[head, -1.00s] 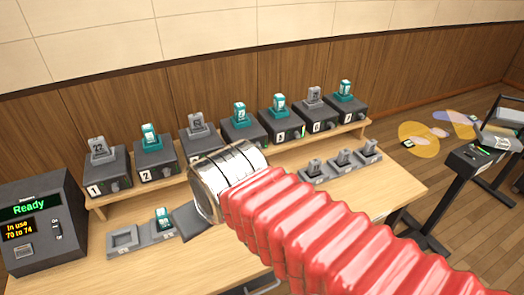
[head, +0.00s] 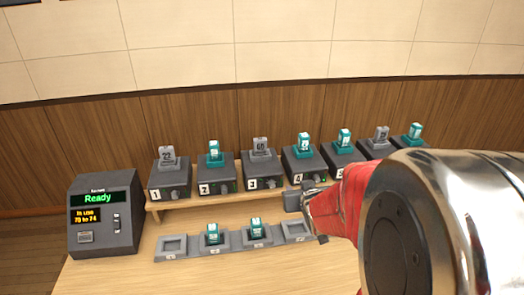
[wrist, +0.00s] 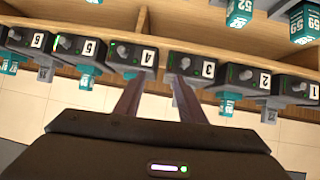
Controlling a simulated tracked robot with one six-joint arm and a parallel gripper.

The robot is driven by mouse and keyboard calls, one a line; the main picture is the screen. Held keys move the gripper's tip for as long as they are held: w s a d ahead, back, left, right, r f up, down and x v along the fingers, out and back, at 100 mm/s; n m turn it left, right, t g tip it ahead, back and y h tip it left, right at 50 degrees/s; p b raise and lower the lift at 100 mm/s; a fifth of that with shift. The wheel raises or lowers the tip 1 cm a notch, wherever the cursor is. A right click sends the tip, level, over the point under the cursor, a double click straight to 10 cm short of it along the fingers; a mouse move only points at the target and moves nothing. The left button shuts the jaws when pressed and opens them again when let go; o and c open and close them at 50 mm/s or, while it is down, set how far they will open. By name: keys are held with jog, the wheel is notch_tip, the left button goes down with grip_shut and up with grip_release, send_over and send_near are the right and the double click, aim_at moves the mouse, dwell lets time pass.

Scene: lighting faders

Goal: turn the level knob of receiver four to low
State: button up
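Receiver four (head: 303,167) is a dark box labelled 4 on the wooden shelf, with a teal pack on top. In the wrist view, upside down, receiver four (wrist: 133,57) shows its grey level knob (wrist: 122,51) beside the label. My gripper (wrist: 155,82) is open and empty; its two fingers are apart, one below receiver four and one below receiver three in that picture. In the head view my gripper (head: 303,197) is in front of the shelf near receivers three and four, partly covered by my red arm. The knob's exact setting is too small to read.
Receiver three (head: 260,170) and receiver five (head: 343,158) flank receiver four closely. A tray row (head: 172,247) with two teal packs lies on the table below. A control box reading "Ready" (head: 103,225) stands at the left. My arm hides the right side.

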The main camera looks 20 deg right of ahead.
jog(key=s+d+f+m+t, duration=0.4)
jog(key=s+d+f+t, duration=0.2)
jog(key=d+f, duration=0.3)
jog(key=shift+d+t, duration=0.3)
jog(key=shift+d, duration=0.5)
